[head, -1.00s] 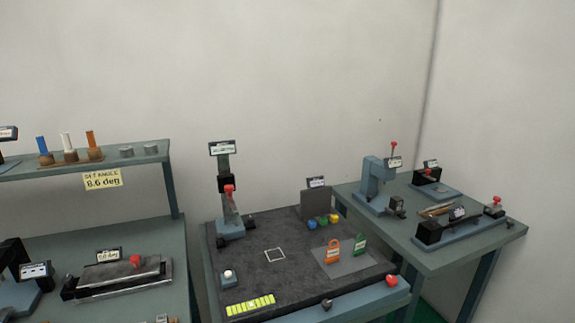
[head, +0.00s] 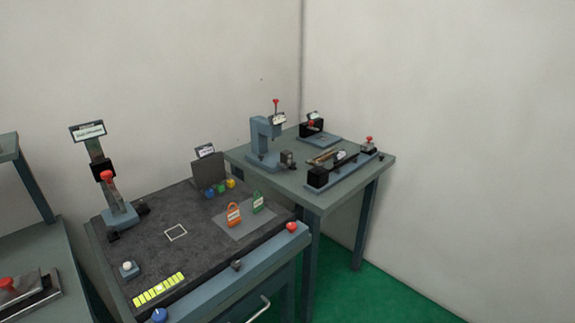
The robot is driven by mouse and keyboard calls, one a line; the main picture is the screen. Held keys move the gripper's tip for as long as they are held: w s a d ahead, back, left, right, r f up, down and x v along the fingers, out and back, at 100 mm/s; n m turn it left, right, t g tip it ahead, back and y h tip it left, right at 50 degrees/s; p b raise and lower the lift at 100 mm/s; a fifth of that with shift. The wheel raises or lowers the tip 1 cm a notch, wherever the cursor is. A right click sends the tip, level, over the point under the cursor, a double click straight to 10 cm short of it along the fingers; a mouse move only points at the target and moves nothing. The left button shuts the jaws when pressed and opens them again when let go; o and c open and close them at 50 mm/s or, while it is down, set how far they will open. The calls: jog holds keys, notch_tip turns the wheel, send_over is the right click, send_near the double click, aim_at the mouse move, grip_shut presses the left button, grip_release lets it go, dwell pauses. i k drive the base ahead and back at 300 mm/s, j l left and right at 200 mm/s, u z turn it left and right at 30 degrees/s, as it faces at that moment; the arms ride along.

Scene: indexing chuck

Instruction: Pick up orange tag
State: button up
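The orange tag (head: 234,215) stands on a grey mat (head: 232,236) at the right side of the dark bench top, in the head view. It has a loop at its top and a pale label on its front. A similar green tag (head: 257,203) stands just to its right on the same mat, apart from it. My gripper is not in view.
The dark bench (head: 150,240) also holds a post with a red knob (head: 107,177), small coloured pieces (head: 221,188), a white button (head: 127,267) and a yellow-green strip (head: 160,289). A second table (head: 320,197) with fixtures adjoins at right. Green floor (head: 390,290) lies clear at lower right.

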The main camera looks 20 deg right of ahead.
aim_at(232, 217)
jog(key=i+l+u, duration=0.1)
jog(key=u, duration=0.4)
jog(key=i+l+u, duration=0.15)
jog(key=l, duration=0.2)
jog(key=i+l+u, duration=0.15)
jog(key=l, duration=0.25)
jog(key=l+u, duration=0.15)
jog(key=l, duration=0.25)
jog(key=i+l+u, duration=0.15)
jog(key=l, duration=0.25)
jog(key=i+l, duration=0.1)
jog(key=l, duration=0.85)
jog(key=i+l, duration=0.15)
jog(key=l, duration=0.3)
jog(key=k+l+u, duration=0.15)
jog(key=k, duration=0.2)
jog(key=i, duration=0.15)
